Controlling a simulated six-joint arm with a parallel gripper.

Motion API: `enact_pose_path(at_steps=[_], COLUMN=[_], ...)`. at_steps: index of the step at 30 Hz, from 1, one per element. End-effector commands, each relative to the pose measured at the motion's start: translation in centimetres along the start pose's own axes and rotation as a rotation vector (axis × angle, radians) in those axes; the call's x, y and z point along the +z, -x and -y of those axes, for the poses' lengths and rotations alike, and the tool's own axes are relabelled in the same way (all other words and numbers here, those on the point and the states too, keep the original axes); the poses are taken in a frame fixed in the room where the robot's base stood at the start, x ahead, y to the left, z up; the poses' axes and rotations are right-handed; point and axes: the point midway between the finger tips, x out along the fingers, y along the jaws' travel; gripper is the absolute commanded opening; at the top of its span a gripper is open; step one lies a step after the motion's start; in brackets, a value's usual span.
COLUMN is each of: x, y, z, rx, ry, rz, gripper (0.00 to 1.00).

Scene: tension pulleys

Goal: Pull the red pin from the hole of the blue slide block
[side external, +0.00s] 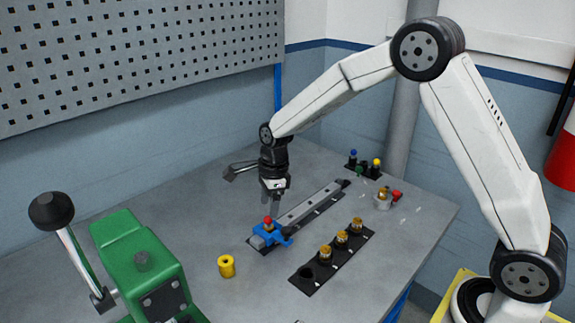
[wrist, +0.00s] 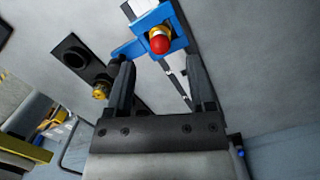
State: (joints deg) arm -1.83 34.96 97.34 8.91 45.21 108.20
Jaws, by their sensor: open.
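The blue slide block (side external: 268,236) sits on the near end of a grey rail (side external: 308,205) on the table. The red pin (side external: 267,220) stands in the block, with its red round head showing on top. In the wrist view the red pin head (wrist: 159,43) shows above a brass-coloured collar, inside the blue block (wrist: 177,21). My gripper (side external: 272,205) is just above the block, pointing down. In the wrist view my gripper (wrist: 163,75) has its two fingers apart, with nothing held between them. The pin head lies beyond the fingertips. The pin's lower part is hidden in the block.
A black strip (side external: 318,272) with several brass pieces and an empty round hole lies right of the rail. A yellow spool (side external: 226,266) stands at the front left. A green machine (side external: 145,265) with a lever is at left. Coloured knobs (side external: 363,165) stand behind.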

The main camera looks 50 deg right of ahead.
Motion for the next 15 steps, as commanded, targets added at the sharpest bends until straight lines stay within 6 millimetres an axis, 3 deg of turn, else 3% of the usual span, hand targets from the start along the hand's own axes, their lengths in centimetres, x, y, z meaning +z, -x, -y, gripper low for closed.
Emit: enact_pose_path(at_steps=[6, 15], x=[0.0, 0.0], y=[-2.7, -4.4], z=[-0.1, 0.0], rx=[0.002, 0.0], ry=[0.001, 0.001], rz=[0.0, 0.001], gripper=[0.7, 0.7])
